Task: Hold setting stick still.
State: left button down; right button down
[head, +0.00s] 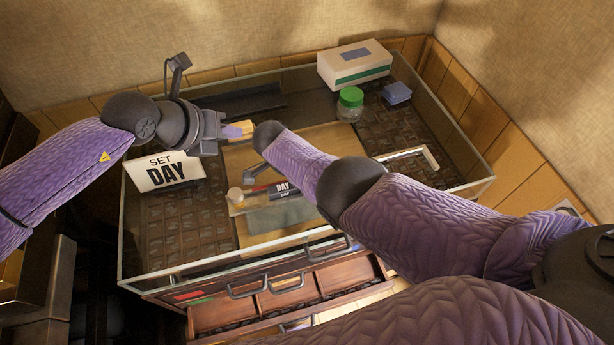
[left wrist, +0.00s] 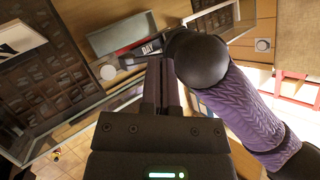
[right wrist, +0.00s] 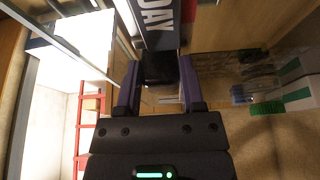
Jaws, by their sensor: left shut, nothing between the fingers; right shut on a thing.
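The setting stick (head: 282,188), a dark bar with white DAY lettering and a red part, lies over the wooden board inside the glass-walled case. It also shows in the left wrist view (left wrist: 150,48) and the right wrist view (right wrist: 155,22). My right gripper (right wrist: 158,75) is shut on the dark end of the stick; in the head view my right arm hides this grip. My left gripper (head: 240,130) is shut and empty, above the board and apart from the stick. Its closed fingers (left wrist: 163,78) show in the left wrist view.
A SET DAY sign (head: 163,170) stands at the left. A pale round knob (head: 235,195) is beside the stick, with a grey block (head: 282,216) in front. A green-lidded jar (head: 350,104), blue pads (head: 397,93) and a white box (head: 354,64) are at the back right.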

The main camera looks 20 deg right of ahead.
pick_arm(q)
jog(key=w+d+r+n+t+h, duration=0.25)
jog(key=d+r+n+h, duration=0.35)
jog(key=r, duration=0.4)
jog(key=w+a+r+n+t+y, duration=0.1)
jog(key=w+a+r+n+t, duration=0.15)
jog(key=n+t, duration=0.35)
jog(key=w+a+r+n+t+y, duration=0.1)
jog(key=w+r+n+t, duration=0.35)
jog(key=n, duration=0.35)
jog(key=w+a+f+n+t+y, duration=0.2)
jog(key=a+n+y, duration=0.3)
jog(key=n+y, duration=0.25)
jog(key=n+g+y, duration=0.4)
jog(key=n+g, duration=0.9)
jog(key=g, duration=0.4)
send_over(237, 199)
jog(key=w+a, duration=0.2)
jog(key=a, duration=0.2)
notch_tip(237, 199, down, 22)
jog(key=f, duration=0.5)
jog(key=shift+s+d+f, duration=0.25)
jog(key=shift+s+f, duration=0.05)
jog(key=shift+f, duration=0.55)
